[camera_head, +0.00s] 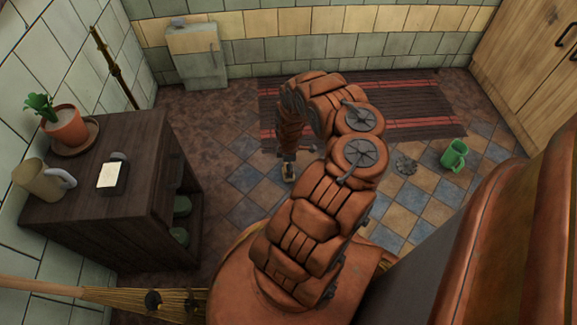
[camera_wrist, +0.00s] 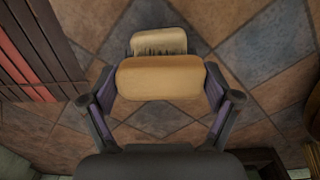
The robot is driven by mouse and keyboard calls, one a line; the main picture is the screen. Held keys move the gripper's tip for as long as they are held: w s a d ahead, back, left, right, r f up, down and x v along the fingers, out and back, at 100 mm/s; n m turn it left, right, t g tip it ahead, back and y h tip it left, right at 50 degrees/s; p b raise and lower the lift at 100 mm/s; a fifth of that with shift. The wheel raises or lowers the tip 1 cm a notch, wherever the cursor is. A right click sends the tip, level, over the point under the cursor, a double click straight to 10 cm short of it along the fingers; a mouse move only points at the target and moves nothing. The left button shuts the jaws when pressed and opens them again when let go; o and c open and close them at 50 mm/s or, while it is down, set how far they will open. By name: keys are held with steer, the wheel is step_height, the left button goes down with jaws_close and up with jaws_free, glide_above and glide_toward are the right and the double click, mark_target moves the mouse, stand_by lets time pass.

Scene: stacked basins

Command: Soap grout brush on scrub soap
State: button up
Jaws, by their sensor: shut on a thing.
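My gripper (camera_wrist: 160,86) is shut on the grout brush (camera_wrist: 160,70), a tan wooden block with a paler end and dark bristles beyond it. In the head view my gripper (camera_head: 287,158) hangs low over the tiled floor, with the brush (camera_head: 288,173) below it. I cannot tell there whether the brush touches the floor. A pale block, which looks like the scrub soap (camera_head: 112,177), lies in a dark holder on top of the dark wooden cabinet (camera_head: 100,225) at the left. My gripper is well to the right of the cabinet and apart from the soap.
A potted plant (camera_head: 64,125) on a saucer and a beige jug (camera_head: 40,180) share the cabinet top. Green basins (camera_head: 181,237) sit on its shelves. A green mug (camera_head: 453,155) lies on the floor at right. A broom (camera_head: 130,296) crosses the lower left. A striped rug (camera_head: 400,105) lies behind.

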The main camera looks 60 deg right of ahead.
steer(key=shift+f, duration=0.4)
stand_by(0.4)
steer(key=shift+f, duration=0.1)
stand_by(2.0)
steer(key=shift+a, duration=0.1)
step_height(320, 180, up, 7)
steer(key=p, duration=0.8)
steer(key=shift+p, duration=0.4)
